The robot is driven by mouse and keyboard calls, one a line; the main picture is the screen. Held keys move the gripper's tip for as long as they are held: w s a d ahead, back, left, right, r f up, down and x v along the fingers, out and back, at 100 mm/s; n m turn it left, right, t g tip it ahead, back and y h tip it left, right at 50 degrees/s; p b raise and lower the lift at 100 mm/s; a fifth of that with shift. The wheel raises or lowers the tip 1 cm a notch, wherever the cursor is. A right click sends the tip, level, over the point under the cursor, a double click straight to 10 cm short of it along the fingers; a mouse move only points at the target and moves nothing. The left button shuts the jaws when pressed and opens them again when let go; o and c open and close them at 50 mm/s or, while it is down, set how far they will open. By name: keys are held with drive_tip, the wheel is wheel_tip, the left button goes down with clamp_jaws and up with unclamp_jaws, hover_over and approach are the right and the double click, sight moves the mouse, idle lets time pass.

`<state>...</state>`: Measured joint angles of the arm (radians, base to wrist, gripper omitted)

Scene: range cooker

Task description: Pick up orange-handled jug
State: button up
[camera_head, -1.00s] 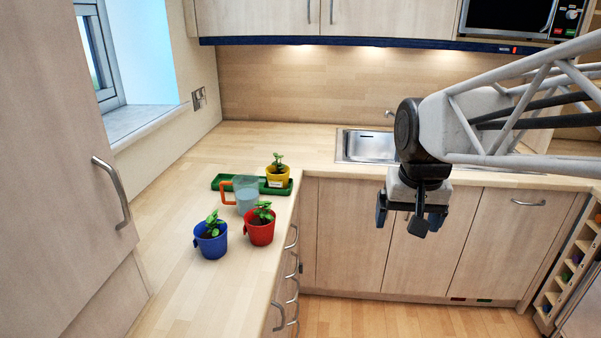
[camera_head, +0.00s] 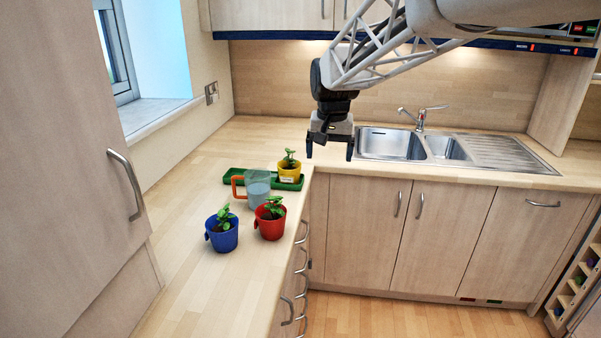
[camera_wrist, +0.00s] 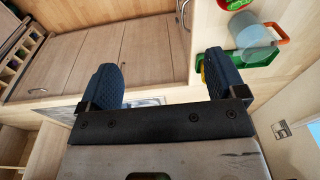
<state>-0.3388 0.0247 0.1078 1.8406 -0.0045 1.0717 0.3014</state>
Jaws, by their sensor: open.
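The jug (camera_head: 257,189) is clear and bluish, with an orange handle (camera_head: 236,187) on its left side. It stands upright on the left counter, in front of the green tray (camera_head: 233,176). In the wrist view the jug (camera_wrist: 249,33) shows at the upper right, with its orange handle (camera_wrist: 277,35) beside it. My gripper (camera_head: 329,156) is open and empty, above and to the right of the jug in the head view. The wrist view shows its two fingers (camera_wrist: 163,85) spread apart with nothing between them.
A blue pot (camera_head: 222,236) and a red pot (camera_head: 270,225), each with a plant, stand in front of the jug. A yellow pot (camera_head: 290,173) stands at the tray's right end. The sink (camera_head: 391,143) is on the back counter.

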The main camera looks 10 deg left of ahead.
drive_tip(key=w+a+f, duration=0.2)
drive_tip(key=w+a, duration=0.3)
drive_tip(key=a, duration=0.3)
drive_tip(key=w+a+f, duration=0.3)
drive_tip(key=w+a, duration=0.2)
drive_tip(key=a, duration=0.2)
drive_tip(key=g, duration=0.1)
approach(255, 190)
drive_tip(key=shift+n, duration=0.3)
drive_tip(key=w+a, duration=0.1)
drive_tip(key=a, duration=0.1)
drive_tip(key=w+a+f, duration=0.1)
drive_tip(key=a, duration=0.1)
drive_tip(key=w+a, duration=0.2)
drive_tip(key=a, duration=0.1)
drive_tip(key=shift+a+f, duration=0.1)
drive_tip(key=shift+f, duration=0.2)
drive_tip(key=shift+a+f, duration=0.1)
drive_tip(key=shift+f, duration=1.3)
drive_tip(key=shift+f, duration=2.6)
drive_tip(key=c, duration=1.4)
